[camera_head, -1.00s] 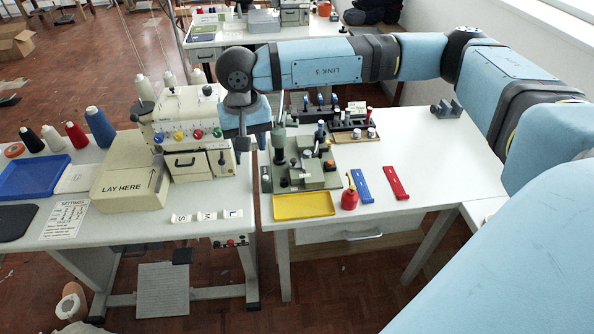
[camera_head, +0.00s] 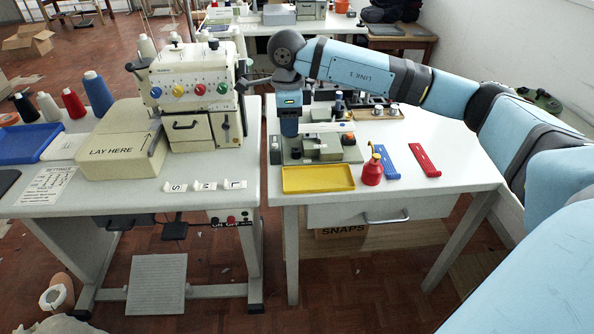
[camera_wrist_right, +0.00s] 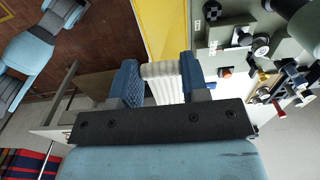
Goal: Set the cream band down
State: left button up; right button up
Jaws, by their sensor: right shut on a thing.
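The cream band (camera_wrist_right: 164,82) is ribbed and pale, and sits between the two blue fingers of my right gripper (camera_wrist_right: 161,72) in the right wrist view. The gripper is shut on it. In the head view my right gripper (camera_head: 290,127) points down at the left part of the grey-green press station (camera_head: 350,152), behind the yellow tray (camera_head: 318,179), and hides part of that station. I cannot clearly make out the band in the head view. The yellow tray also shows in the right wrist view (camera_wrist_right: 160,22), beyond the fingertips. My left gripper is not in view.
The white table (camera_head: 455,150) is clear at right.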

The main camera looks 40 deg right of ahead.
send_near(290, 181)
jog(key=shift+b, duration=0.35)
notch_tip(290, 181, down, 5)
jog(key=shift+f+b, duration=0.15)
jog(key=shift+b, duration=0.15)
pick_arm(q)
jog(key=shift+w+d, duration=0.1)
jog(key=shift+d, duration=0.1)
pick_arm(e)
jog(key=shift+f, duration=0.35)
jog(key=shift+f+b, duration=0.3)
jog(key=shift+f, duration=0.1)
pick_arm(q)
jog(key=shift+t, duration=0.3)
pick_arm(e)
jog(key=shift+f, duration=0.15)
